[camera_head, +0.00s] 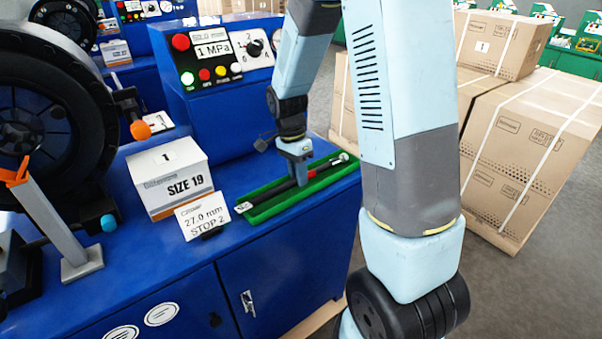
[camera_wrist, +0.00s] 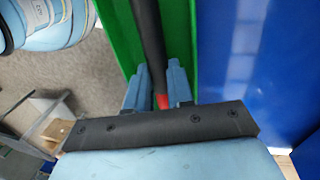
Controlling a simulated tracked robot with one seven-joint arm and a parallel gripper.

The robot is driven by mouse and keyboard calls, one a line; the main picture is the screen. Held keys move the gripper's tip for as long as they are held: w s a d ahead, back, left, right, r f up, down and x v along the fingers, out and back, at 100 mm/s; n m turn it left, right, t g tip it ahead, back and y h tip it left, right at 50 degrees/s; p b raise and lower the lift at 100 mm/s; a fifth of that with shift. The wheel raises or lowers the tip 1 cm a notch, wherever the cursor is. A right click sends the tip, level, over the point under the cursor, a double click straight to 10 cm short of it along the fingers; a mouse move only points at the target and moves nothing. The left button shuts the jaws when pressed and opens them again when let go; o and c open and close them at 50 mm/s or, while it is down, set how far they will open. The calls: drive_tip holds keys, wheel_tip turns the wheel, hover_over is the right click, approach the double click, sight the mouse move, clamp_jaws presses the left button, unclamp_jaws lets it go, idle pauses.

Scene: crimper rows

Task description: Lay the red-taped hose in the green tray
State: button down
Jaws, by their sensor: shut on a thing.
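The green tray (camera_head: 262,211) is long and narrow and sits on the blue bench top near its right edge. The black hose (camera_head: 270,197) with red tape (camera_head: 312,174) and metal end fittings lies lengthwise within the tray's outline. My gripper (camera_head: 301,182) points down over the tray and is shut on the hose. In the wrist view the hose (camera_wrist: 148,30) runs between my fingers (camera_wrist: 160,95), with a bit of red tape (camera_wrist: 162,102) showing between them and the green tray (camera_wrist: 120,35) behind. I cannot tell whether the hose touches the tray floor.
A white SIZE 19 box (camera_head: 170,180) and a 27.0 mm STOP 2 card (camera_head: 203,219) stand left of the tray. A blue control panel (camera_head: 222,60) rises behind it. A large black crimper (camera_head: 45,120) is at left. Strapped cartons (camera_head: 535,150) stand on the floor at right.

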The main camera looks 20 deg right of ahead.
drive_tip(key=shift+f, duration=0.35)
drive_tip(key=c, duration=0.9)
unclamp_jaws()
drive_tip(key=shift+r, duration=0.1)
drive_tip(key=shift+s+r, duration=0.15)
drive_tip(key=shift+r, duration=2.75)
